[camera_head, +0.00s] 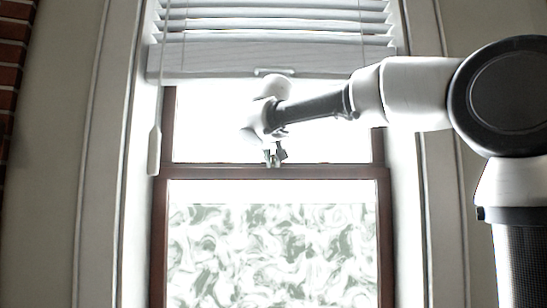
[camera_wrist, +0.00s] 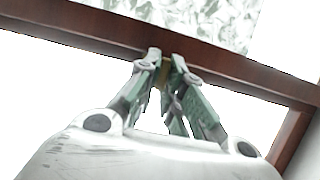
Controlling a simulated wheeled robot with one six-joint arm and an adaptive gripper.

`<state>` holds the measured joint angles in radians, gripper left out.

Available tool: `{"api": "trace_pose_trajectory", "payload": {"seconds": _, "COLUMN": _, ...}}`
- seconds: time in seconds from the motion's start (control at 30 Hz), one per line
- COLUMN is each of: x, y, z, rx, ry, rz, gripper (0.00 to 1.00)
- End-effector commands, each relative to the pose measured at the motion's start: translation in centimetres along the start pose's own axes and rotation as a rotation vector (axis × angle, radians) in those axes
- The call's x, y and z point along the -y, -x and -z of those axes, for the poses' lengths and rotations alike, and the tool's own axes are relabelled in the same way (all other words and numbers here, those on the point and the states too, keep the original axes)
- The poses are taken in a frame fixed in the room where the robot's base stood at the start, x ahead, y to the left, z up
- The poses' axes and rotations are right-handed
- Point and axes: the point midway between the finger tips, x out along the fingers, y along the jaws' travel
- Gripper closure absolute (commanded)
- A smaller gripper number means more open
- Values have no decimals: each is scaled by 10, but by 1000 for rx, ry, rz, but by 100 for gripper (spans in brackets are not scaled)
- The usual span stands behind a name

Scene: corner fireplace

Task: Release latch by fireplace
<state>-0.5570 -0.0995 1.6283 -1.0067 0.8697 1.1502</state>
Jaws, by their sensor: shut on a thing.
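The window latch (camera_wrist: 165,72) is a small brownish piece at the brown meeting rail, seen between my fingertips in the wrist view. My gripper (camera_wrist: 166,62) is shut on it, with one finger on each side. In the head view my gripper (camera_head: 273,160) points down at the top of the brown rail (camera_head: 330,172), near the middle of the window. The latch is hidden behind the fingers there, and its turned position cannot be told.
White blinds (camera_head: 265,60) hang above my wrist, with a handle on the bottom bar. A white blind pull (camera_head: 154,150) hangs at the left. The lower pane (camera_head: 270,255) has a swirled pattern. Brick (camera_head: 12,70) shows at the far left edge.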

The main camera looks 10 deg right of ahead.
Motion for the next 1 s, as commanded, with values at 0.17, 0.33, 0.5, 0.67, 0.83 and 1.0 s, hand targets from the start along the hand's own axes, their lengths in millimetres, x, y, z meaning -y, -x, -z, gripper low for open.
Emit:
{"api": "trace_pose_trajectory", "payload": {"seconds": 0.17, "x": 1, "y": -1, "z": -2, "rx": 5, "ry": 0, "rz": 1, "gripper": 100}}
{"api": "trace_pose_trajectory", "payload": {"seconds": 0.33, "x": 1, "y": -1, "z": -2, "rx": 4, "ry": 0, "rz": 1, "gripper": 81}}
{"api": "trace_pose_trajectory", "payload": {"seconds": 0.5, "x": 0, "y": -1, "z": -1, "rx": 3, "ry": 0, "rz": 1, "gripper": 81}}
{"api": "trace_pose_trajectory", "payload": {"seconds": 0.67, "x": 1, "y": 11, "z": 0, "rx": 1, "ry": -1, "rz": 3, "gripper": 81}}
{"api": "trace_pose_trajectory", "payload": {"seconds": 0.83, "x": 2, "y": 44, "z": 0, "rx": 1, "ry": -1, "rz": 6, "gripper": 81}}
{"api": "trace_pose_trajectory", "payload": {"seconds": 1.0, "x": 2, "y": 83, "z": -1, "rx": 2, "ry": -1, "rz": 6, "gripper": 81}}
